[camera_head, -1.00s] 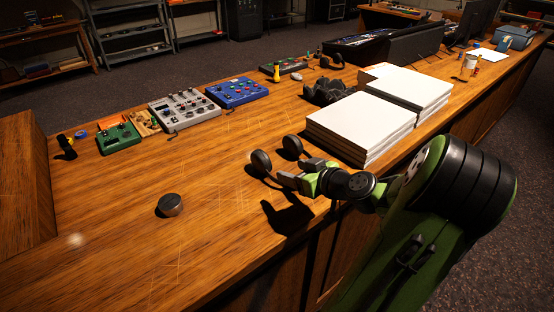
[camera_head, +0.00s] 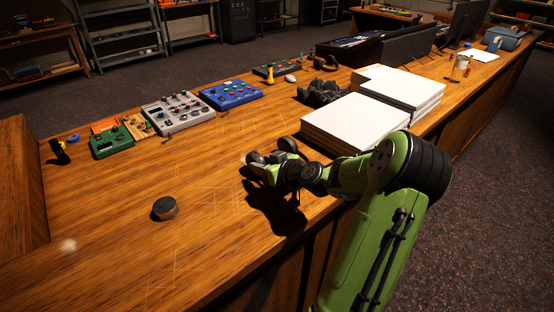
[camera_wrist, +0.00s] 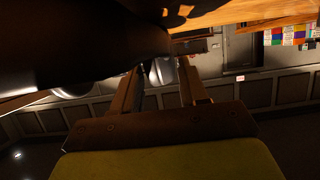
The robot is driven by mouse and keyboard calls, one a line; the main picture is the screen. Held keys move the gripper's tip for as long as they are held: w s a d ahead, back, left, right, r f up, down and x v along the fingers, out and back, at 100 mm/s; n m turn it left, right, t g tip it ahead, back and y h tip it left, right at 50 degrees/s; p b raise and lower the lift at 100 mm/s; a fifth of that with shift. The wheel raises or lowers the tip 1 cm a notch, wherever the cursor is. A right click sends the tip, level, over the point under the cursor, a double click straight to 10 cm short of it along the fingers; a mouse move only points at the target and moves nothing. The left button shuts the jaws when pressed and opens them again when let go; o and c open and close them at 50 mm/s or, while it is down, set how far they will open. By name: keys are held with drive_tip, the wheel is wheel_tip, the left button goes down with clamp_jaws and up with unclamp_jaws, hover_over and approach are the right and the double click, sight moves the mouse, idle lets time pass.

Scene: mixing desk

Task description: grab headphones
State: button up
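Two dark round shapes, which look like the ear cups of the headphones (camera_head: 287,144), show at my gripper's tip near the desk's front edge. The band cannot be made out. My gripper (camera_head: 262,167) is low over the desk, right at these cups, and partly covers them. In the wrist view its two fingers (camera_wrist: 163,88) stand apart, with a gap between them. Greyish rounded shapes show beyond and between the fingertips; I cannot tell whether they touch. A large dark blurred shape fills the upper left of that view.
White paper stacks (camera_head: 352,122) stand close right of my gripper. A dark round knob-like object (camera_head: 164,208) lies to the left. A grey mixer (camera_head: 178,112), blue mixer (camera_head: 231,95) and green box (camera_head: 111,142) line the far edge. The desk's middle is clear.

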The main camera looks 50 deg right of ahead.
clamp_jaws()
